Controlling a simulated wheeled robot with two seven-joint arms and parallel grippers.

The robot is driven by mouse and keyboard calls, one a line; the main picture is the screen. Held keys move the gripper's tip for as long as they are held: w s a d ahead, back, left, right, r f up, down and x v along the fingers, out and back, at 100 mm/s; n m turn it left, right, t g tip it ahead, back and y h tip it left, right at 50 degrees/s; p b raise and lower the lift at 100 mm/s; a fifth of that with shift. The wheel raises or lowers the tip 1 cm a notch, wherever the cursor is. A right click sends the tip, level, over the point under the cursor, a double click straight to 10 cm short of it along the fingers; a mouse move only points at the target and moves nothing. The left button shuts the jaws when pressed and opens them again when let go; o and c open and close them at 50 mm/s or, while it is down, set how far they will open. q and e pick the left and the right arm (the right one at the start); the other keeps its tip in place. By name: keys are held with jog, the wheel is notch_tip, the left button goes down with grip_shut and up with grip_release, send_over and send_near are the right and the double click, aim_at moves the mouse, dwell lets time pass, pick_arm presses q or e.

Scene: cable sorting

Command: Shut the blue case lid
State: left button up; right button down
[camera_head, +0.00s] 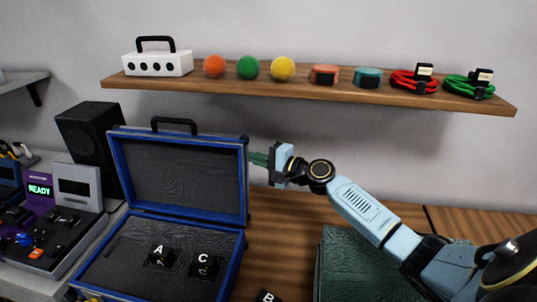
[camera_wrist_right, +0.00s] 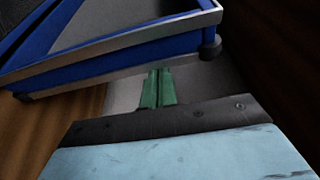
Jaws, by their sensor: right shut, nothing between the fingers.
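The blue case (camera_head: 236,262) stands open on the wooden table, its lid (camera_head: 183,179) raised upright with the dark inside facing me. A black handle (camera_head: 174,125) tops the lid. Two black blocks marked A (camera_head: 161,256) and C (camera_head: 204,265) lie in the base. My right gripper (camera_head: 256,158) is shut and empty at the right edge of the lid. In the right wrist view its green fingers (camera_wrist_right: 158,88) are together just below the blue lid edge (camera_wrist_right: 120,52); I cannot tell whether they touch it. My left gripper is not in view.
A black speaker (camera_head: 90,140) and a grey console (camera_head: 77,187) stand left. A wooden shelf (camera_head: 300,91) above holds balls and coiled cables.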

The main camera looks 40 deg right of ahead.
aim_at(243, 163)
jog(key=s+a+p, duration=0.1)
jog(key=s+a+r, duration=0.1)
jog(key=s+a+p, duration=0.1)
jog(key=a, duration=0.1)
jog(key=shift+s+r+p, duration=0.25)
jog(key=shift+s+p, duration=0.05)
jog(key=shift+p, duration=0.05)
jog(key=s+a+f+n, duration=0.1)
jog(key=s+a, duration=0.4)
jog(key=shift+s+a, duration=0.3)
jog(key=shift+a, duration=0.05)
jog(key=shift+f, duration=0.1)
